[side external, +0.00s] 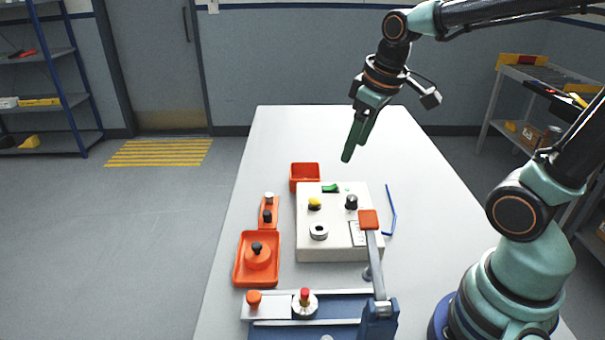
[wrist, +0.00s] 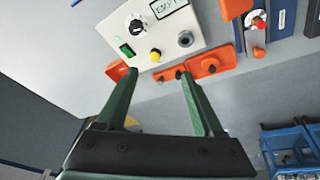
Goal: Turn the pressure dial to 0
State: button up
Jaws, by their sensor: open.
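The pressure dial appears to be the black knob (side external: 351,202) at the back right of the white box (side external: 330,250). In the wrist view the dial (wrist: 138,27) has a dark knob on a pale round face. Its pointer and numbers are too small to read. My gripper (side external: 348,156) hangs in the air above and behind the box, apart from the dial. In the wrist view its two green fingers (wrist: 158,75) are spread with nothing between them, and the dial lies beyond their tips.
The box also carries a yellow button (wrist: 155,55), a green switch (wrist: 127,50), a round socket (wrist: 185,39) and a label (wrist: 170,7). Orange trays (side external: 240,268) stand left of it. A clamp with an orange-tipped lever (side external: 369,220) rises in front. A blue rod (side external: 391,210) lies right.

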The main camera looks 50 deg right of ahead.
aim_at(353, 197)
jog(key=w+d+f+n+g, duration=0.3)
jog(key=w+d+f, duration=0.2)
jog(key=d+f, duration=0.25)
jog(key=f, duration=1.1)
jog(key=shift+s, duration=0.25)
grip_shut()
